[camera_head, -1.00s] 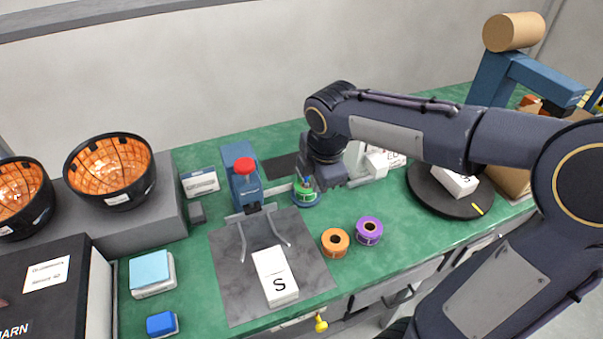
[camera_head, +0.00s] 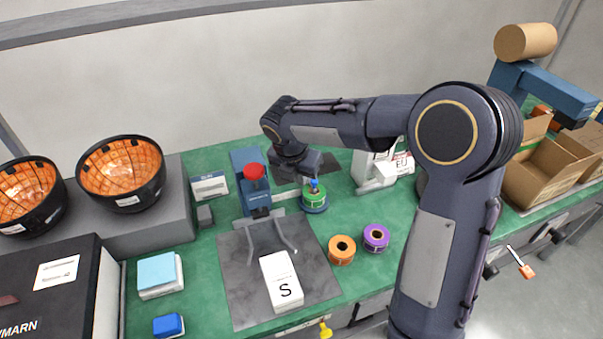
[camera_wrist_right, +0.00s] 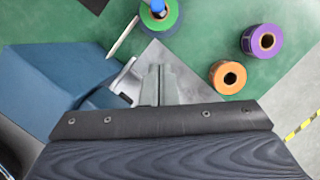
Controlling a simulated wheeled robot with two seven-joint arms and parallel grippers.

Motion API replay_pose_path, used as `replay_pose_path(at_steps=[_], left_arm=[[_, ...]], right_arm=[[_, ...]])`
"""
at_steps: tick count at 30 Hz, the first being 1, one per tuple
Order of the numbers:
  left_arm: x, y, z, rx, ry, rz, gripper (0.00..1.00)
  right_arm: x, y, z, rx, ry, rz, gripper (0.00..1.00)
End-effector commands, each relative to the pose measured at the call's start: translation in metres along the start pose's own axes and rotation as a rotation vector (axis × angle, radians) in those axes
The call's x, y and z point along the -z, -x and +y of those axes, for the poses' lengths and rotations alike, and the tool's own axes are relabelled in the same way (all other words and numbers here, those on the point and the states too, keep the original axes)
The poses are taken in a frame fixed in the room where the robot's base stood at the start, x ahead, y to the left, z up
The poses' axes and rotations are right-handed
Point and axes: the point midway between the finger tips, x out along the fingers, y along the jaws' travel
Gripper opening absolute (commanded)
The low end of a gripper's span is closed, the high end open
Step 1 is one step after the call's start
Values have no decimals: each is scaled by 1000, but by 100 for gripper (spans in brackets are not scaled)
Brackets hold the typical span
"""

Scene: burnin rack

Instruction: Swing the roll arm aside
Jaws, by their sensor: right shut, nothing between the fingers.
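The blue press-like stand (camera_head: 247,180) has a red knob (camera_head: 254,171) and stands at the back edge of a grey mat. A green roll (camera_head: 314,196) with a blue top sits on a round blue holder to its right. A thin pale bar (camera_head: 286,190) runs from the stand's side toward the roll; I take it for the roll arm, partly hidden by my wrist. My right gripper (camera_wrist_right: 158,75) is shut and empty. In the head view it is between the stand and the roll, its tips hidden. Contact with the bar cannot be told. My left gripper is not in view.
A white box marked S (camera_head: 281,282) lies on the grey mat (camera_head: 240,300). Orange (camera_head: 341,250) and purple (camera_head: 376,238) rolls stand to the right. A white device (camera_head: 377,168) is behind my forearm. Open cartons (camera_head: 545,170) are at far right.

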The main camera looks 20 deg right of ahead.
Motion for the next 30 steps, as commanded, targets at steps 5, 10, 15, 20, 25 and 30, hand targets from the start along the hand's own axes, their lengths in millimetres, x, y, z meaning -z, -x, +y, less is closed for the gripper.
replay_pose_path(at_steps=[5,10,15,20,25,30], left_arm=[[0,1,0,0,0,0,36],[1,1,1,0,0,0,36],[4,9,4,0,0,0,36],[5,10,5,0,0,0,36],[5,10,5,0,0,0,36],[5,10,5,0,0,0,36]], right_arm=[[1,-41,-1,6,0,3,0],[1,-76,-1,5,0,3,0],[-25,-83,0,2,-4,1,0],[-34,-88,0,1,-2,1,0],[-36,-90,0,1,0,1,0],[-35,-90,0,1,-1,1,0]])
